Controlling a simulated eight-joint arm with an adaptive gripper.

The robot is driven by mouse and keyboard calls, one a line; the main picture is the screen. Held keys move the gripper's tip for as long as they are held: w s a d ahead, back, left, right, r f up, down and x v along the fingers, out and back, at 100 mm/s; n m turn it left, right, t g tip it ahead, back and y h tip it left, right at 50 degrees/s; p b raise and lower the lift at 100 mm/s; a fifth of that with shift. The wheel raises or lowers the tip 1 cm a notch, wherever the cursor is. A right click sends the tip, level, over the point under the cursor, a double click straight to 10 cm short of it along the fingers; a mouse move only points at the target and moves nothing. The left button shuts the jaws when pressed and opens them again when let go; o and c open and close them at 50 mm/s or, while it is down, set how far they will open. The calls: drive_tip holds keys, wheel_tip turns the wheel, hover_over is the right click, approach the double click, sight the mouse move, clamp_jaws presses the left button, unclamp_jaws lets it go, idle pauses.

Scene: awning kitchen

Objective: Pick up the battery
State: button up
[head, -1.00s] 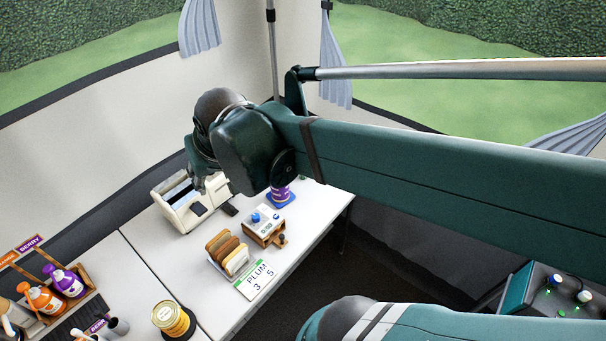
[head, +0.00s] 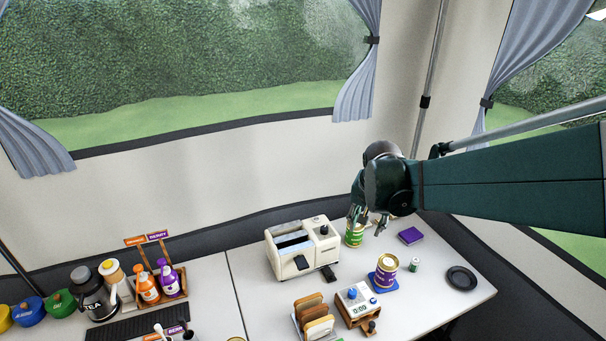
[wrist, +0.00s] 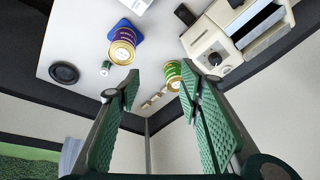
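The battery (head: 415,265) is a small upright green and white cylinder on the white table. It stands between the purple-labelled can and the black round dish. In the wrist view the battery (wrist: 105,68) is left of and beyond my left-hand finger. My gripper (head: 368,220) is above the back of the table, near the green can and to the left of the battery. Its green padded fingers are wide apart with nothing held between them, as the wrist view of the gripper (wrist: 160,78) shows.
The green can (head: 354,235) stands close by the fingers. The purple-labelled can (head: 385,273) sits on a blue mat beside the battery. The black dish (head: 461,278) is right of it, a purple block (head: 411,236) behind. The toaster (head: 300,250) stands left.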

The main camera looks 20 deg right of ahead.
drive_tip(key=w+d+f+m+g+b, duration=0.15)
drive_tip(key=d+f+m, duration=0.35)
drive_tip(key=d+f, duration=0.6)
drive_tip(key=m+g, duration=0.2)
drive_tip(key=m, duration=0.2)
hover_over(416, 260)
drive_tip(key=f, duration=0.9)
drive_tip(key=shift+w+a, duration=0.2)
drive_tip(key=shift+a, duration=0.1)
drive_tip(key=shift+d+f+b, duration=0.2)
drive_tip(key=shift+f+b, duration=0.15)
drive_tip(key=shift+f, duration=0.9)
drive_tip(key=shift+f, duration=0.1)
drive_tip(key=shift+s+d+f+b, duration=0.15)
drive_tip(key=shift+f+b, duration=0.5)
drive_tip(key=shift+f, duration=1.85)
